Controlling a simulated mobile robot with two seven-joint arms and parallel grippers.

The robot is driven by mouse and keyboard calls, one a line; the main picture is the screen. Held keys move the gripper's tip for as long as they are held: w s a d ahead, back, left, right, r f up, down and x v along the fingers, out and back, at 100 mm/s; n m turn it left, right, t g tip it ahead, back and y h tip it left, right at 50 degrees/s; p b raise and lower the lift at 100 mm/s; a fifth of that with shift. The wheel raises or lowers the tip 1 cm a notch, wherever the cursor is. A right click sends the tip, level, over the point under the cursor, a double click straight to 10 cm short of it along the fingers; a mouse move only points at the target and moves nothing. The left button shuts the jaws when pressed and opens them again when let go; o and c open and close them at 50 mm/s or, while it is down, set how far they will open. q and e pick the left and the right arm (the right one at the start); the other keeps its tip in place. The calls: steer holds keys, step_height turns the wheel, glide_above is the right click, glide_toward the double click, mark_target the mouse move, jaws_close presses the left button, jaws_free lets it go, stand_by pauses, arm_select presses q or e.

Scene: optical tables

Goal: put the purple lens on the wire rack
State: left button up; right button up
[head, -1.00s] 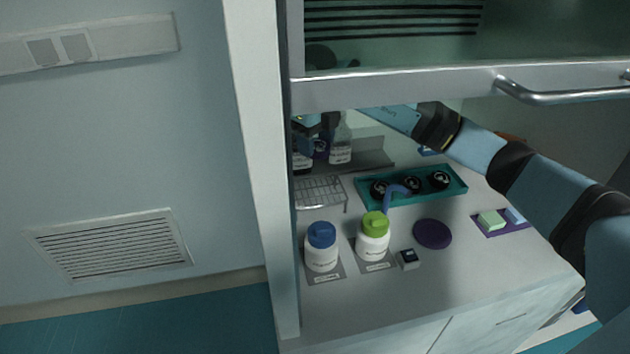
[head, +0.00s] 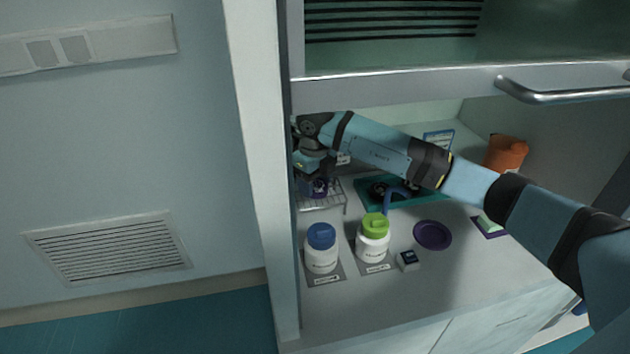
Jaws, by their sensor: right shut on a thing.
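The purple lens (head: 320,187) is held in my right gripper (head: 317,178), at the left side of the cabinet interior. It appears right at the top of the wire rack (head: 332,201); I cannot tell whether it touches the wires. The rack is a small silver wire stand, partly hidden by the gripper and lens. My right gripper is shut on the lens, and its arm reaches in from the right. My left gripper is not in view.
A white bottle with blue cap (head: 321,248) and one with green cap (head: 373,238) stand in front of the rack. A teal tray (head: 368,203), purple disc (head: 432,235), small box (head: 407,260) and orange object (head: 505,153) lie rightward. The raised sash (head: 430,88) spans above.

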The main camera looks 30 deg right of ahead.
mark_target(315, 184)
steer(key=shift+f, duration=0.15)
steer(key=o, duration=0.9)
steer(key=shift+o, duration=0.2)
step_height(315, 184, up, 12)
steer(key=shift+r, duration=0.2)
